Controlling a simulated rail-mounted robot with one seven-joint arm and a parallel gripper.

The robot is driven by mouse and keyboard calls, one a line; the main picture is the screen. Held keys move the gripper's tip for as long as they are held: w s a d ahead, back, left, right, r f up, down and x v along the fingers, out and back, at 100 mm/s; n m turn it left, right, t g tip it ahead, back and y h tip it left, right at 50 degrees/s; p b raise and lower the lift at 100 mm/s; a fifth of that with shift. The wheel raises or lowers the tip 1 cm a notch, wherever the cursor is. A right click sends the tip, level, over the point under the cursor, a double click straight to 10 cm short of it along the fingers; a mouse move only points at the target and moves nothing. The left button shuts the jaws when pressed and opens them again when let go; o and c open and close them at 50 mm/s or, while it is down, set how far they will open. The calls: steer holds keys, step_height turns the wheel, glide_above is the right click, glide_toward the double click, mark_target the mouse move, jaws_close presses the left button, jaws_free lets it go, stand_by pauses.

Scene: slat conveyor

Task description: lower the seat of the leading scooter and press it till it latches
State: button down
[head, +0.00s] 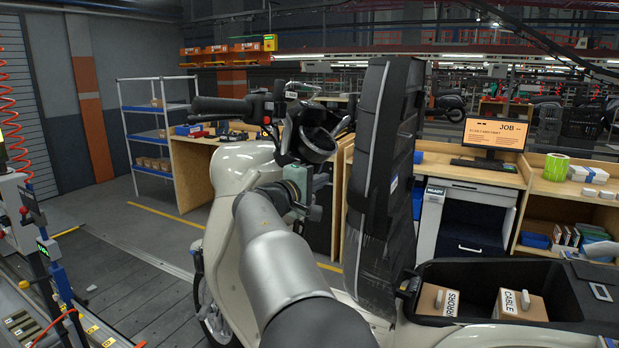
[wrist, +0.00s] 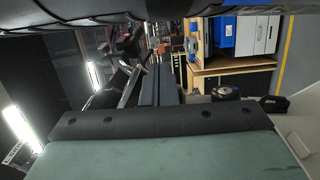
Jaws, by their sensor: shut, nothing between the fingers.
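The leading scooter (head: 239,172) is cream coloured. Its black seat (head: 382,165) stands raised, nearly upright, at the front end of the open storage bin (head: 575,310). My arm reaches in from the bottom centre of the head view. My gripper's green-grey body (head: 297,183) is just left of the seat, on the handlebar side; its fingertips are not clear there. In the wrist view the two dark fingers of my gripper (wrist: 157,85) are together with nothing between them. A dark curved edge along the top of that view may be the seat. I cannot tell whether the gripper touches it.
Two cartons sit in the bin, one marked CABLE (head: 520,304) and a partly hidden one (head: 437,301). The handlebar (head: 225,106) rises left of the seat. Wooden workbenches (head: 453,168) and a blue shelf rack (head: 150,140) stand behind.

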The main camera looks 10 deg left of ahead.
steer(key=shift+w+d+f+p, duration=0.1)
steer(key=shift+w+d+p, duration=0.2)
steer(key=shift+d, duration=0.6)
steer(key=shift+w+d+r+p, duration=0.1)
steer(key=shift+w+d+p, duration=0.2)
steer(key=shift+d, duration=0.55)
steer(key=shift+w+d+f+p, duration=0.1)
steer(key=shift+w+d+p, duration=0.2)
steer(key=shift+d, duration=0.6)
